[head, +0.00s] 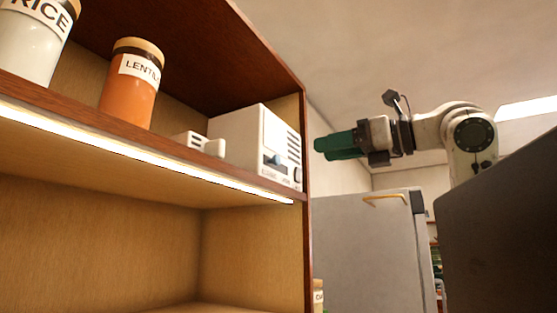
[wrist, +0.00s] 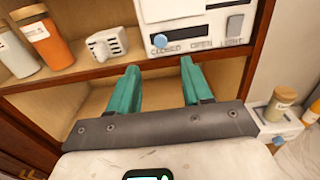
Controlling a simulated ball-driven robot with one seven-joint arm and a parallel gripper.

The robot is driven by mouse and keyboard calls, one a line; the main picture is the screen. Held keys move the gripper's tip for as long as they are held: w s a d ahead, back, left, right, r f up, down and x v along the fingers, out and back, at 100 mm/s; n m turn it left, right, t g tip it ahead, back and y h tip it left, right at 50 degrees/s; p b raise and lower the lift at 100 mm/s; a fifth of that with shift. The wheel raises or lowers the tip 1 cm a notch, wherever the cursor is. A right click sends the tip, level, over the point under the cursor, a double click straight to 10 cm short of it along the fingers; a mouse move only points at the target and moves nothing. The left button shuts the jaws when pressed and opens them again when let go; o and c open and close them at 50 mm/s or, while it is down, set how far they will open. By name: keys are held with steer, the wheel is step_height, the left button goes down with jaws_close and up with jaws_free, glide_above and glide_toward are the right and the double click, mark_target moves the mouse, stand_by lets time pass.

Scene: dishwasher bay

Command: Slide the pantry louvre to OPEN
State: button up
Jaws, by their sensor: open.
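The pantry louvre is a white box (head: 250,135) on the upper shelf at its right end, with dark vent slots on its front. It also shows in the wrist view (wrist: 190,12). Its blue slider knob (wrist: 160,40) sits at the left, over the word CLOSED; OPEN is printed to its right. The knob shows in the head view (head: 273,160) too. My gripper (wrist: 160,68) is open and empty, its green fingers apart, below and in front of the knob without touching it. In the head view my gripper (head: 320,146) is right of the cabinet.
A small white slotted object (wrist: 107,44) stands left of the louvre. A lentil jar (head: 133,85) and a rice jar (head: 35,40) stand farther left. A light switch (wrist: 234,24) is right of the slider. The shelf edge (wrist: 100,72) runs below the louvre.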

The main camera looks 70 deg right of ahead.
mark_target(279, 159)
steer(key=p+x, duration=0.2)
steer(key=x, duration=0.8)
steer(key=shift+w, duration=0.1)
jaws_close()
stand_by(0.4)
